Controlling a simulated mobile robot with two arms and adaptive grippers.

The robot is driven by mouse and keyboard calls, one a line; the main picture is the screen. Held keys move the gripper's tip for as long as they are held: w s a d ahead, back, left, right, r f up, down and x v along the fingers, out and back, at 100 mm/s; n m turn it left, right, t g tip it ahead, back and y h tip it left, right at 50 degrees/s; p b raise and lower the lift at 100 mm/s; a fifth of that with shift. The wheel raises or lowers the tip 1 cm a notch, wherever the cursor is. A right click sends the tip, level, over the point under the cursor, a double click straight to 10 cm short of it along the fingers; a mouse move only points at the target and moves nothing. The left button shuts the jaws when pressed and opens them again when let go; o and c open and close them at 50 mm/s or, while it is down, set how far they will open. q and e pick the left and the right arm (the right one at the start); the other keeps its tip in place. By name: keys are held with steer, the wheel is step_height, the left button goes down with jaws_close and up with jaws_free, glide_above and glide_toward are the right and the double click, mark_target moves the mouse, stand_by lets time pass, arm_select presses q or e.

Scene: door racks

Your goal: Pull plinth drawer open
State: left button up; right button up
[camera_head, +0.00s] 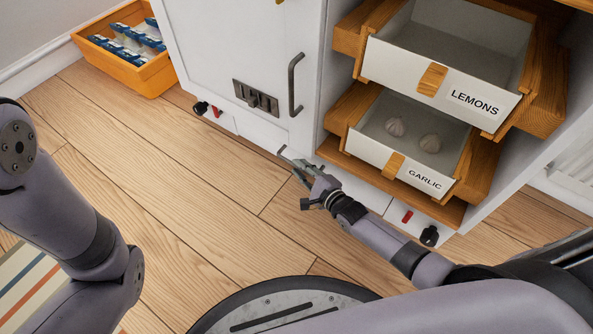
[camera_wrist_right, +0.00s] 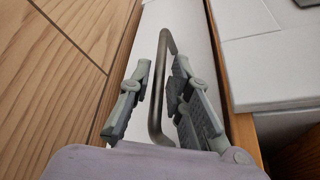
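The white plinth drawer front (camera_head: 258,130) runs low along the cabinet's base, just above the floor. My right gripper (camera_head: 291,158) is down at this front, near its middle. In the right wrist view, a bent metal bar handle (camera_wrist_right: 157,95) stands out from a white panel between the two fingers of my right gripper (camera_wrist_right: 158,92). The fingers are open, one on each side of the bar, with small gaps showing. In the head view the gripper hides most of this handle. My left arm shows at the left, but its gripper is out of view.
Above the plinth are a white door with a vertical handle (camera_head: 295,84) and pulled-out LEMONS (camera_head: 413,72) and GARLIC (camera_head: 386,158) drawers. Black knobs (camera_head: 200,108) (camera_head: 429,236) sit low on the base. An orange bin (camera_head: 155,76) stands at back left. The floor in front is clear.

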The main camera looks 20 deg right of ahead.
steer(key=shift+b+x, duration=0.4)
steer(key=shift+x, duration=0.85)
steer(key=shift+c, duration=0.4)
jaws_close()
